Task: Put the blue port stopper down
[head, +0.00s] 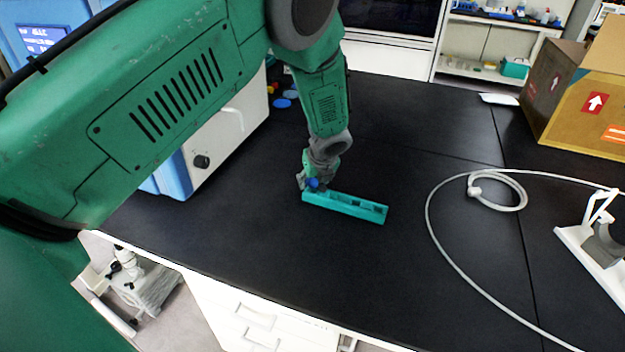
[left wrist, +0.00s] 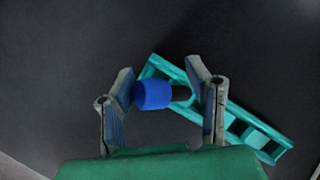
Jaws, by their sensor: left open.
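The blue port stopper (head: 312,184) is at the left end of a teal slotted holder (head: 345,206) on the black bench. My left gripper (head: 314,181) points down over that end, with its fingers apart. In the left wrist view, the blue stopper (left wrist: 153,95) lies between the two open fingers of my left gripper (left wrist: 160,75), nearer the left one. A dark stem shows on its right side, over the teal holder (left wrist: 262,127). I cannot tell whether the stopper is seated in a slot. My right gripper is not in view.
A white and blue machine (head: 215,145) stands at the left, with blue caps (head: 284,103) beside it. A looped white hose (head: 440,240) and a white stand (head: 595,255) lie at the right. A cardboard box (head: 585,105) is at the back right. The bench in front is clear.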

